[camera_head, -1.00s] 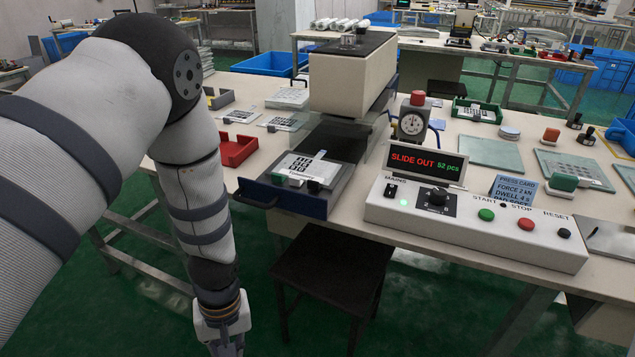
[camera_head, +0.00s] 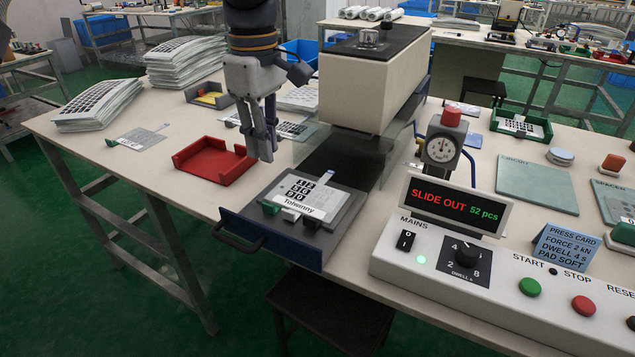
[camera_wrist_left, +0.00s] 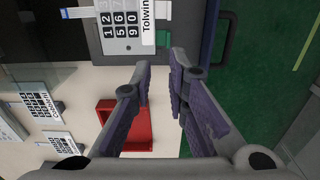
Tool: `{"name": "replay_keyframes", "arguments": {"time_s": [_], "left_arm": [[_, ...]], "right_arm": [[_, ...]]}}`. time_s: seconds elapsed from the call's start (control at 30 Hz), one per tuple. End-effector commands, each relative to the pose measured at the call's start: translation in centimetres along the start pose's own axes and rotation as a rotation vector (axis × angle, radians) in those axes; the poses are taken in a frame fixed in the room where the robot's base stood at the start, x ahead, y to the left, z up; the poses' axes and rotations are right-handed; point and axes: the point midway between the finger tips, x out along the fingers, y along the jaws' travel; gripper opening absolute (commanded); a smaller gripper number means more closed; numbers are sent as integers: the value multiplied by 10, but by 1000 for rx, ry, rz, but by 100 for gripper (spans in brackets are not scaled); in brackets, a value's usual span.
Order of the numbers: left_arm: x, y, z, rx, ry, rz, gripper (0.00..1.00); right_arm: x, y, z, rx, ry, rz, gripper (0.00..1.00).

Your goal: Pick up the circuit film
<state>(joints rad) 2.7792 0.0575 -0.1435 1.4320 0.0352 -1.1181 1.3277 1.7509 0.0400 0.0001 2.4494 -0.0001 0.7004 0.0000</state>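A printed keypad film (camera_head: 300,193) with a pale tail lies flat on the drawer slide (camera_head: 341,225), small clamps along its front edge; it also shows in the wrist view (camera_wrist_left: 124,27). A pale tailed film (camera_head: 140,138) lies at the table's left. A pale green plate labelled CIRCUIT (camera_head: 538,185) lies at the right and looks bare. I cannot tell which film is the circuit film. My left gripper (camera_head: 264,148) hangs fingers down above the table, between the red tray and the press. In the wrist view its fingers (camera_wrist_left: 160,62) are apart, with nothing between them.
A red tray (camera_head: 214,160) stands left of the slide. The press head (camera_head: 372,85) stands behind it, close to my gripper. A gauge (camera_head: 441,149) and control box (camera_head: 480,265) stand right. Film stacks (camera_head: 187,62) lie back left. The table's front left is clear.

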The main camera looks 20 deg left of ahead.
Motion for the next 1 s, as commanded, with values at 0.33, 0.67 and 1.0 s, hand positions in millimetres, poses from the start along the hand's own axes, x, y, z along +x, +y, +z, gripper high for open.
{"name": "replay_keyframes", "arguments": {"time_s": [0.33,0.67,1.0], "left_arm": [[66,-2,2,1,-2,-7,15],[116,-5,12,3,-2,-4,15],[115,-4,12,3,-1,-1,0]], "right_arm": [[4,0,3,0,-14,1,47],[4,0,4,0,-15,1,47],[4,0,3,0,-14,1,47]]}}
